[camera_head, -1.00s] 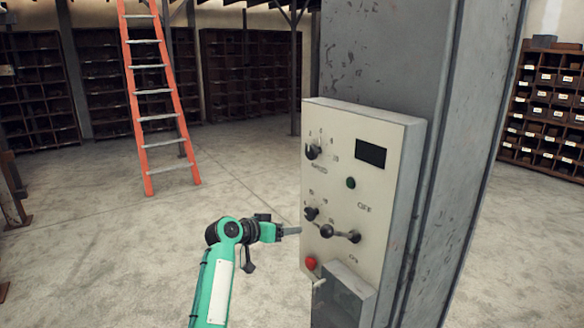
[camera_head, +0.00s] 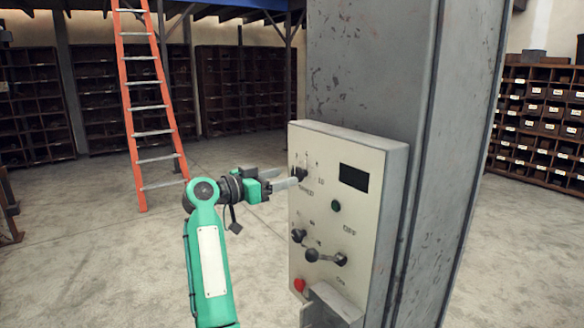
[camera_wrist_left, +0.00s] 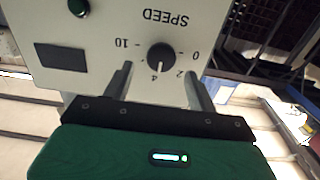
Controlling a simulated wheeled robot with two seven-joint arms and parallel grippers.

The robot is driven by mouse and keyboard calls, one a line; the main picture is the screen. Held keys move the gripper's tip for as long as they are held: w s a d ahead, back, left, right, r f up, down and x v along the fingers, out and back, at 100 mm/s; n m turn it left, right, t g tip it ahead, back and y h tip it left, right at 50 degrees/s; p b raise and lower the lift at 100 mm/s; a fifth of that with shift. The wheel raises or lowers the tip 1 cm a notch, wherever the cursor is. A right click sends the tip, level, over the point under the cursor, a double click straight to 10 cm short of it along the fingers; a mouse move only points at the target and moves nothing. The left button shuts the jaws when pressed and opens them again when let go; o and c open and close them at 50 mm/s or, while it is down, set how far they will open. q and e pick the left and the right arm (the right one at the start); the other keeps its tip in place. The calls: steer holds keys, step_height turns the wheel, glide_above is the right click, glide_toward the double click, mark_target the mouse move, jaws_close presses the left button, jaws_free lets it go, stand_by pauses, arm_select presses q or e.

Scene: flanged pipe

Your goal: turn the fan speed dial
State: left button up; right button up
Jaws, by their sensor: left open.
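The speed dial (camera_head: 300,174) is a black knob at the upper left of the beige control panel (camera_head: 350,215). In the left wrist view the dial (camera_wrist_left: 161,57) appears upside down under the word SPEED, with a scale from 0 to 10 around it. Where its pointer stands is too small to tell surely. My left gripper (camera_head: 293,179) is open at the panel face by the dial. In the wrist view, its fingers (camera_wrist_left: 158,74) stand apart on either side of the dial, with gaps visible. My right gripper is not in view.
A dark display (camera_head: 354,178) and green button (camera_head: 336,206) are right of the dial. Black knobs, a lever handle (camera_head: 326,257) and a red button (camera_head: 299,285) sit lower. A grey column (camera_head: 385,70) stands behind. Open floor and an orange ladder (camera_head: 150,110) are left.

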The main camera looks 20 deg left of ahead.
mark_target(295, 174)
arm_select(q)
steer(key=p+x, duration=0.1)
steer(key=x, duration=0.2)
steer(key=shift+w+d, duration=0.1)
steer(key=shift+w, duration=0.15)
steer(key=shift+w+d, duration=0.2)
steer(key=shift+d, duration=0.05)
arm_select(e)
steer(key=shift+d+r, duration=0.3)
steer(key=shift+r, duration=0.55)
arm_select(q)
steer(key=shift+c, duration=0.5)
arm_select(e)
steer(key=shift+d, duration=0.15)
arm_select(q)
steer(key=c, duration=0.9)
steer(key=shift+o, duration=0.2)
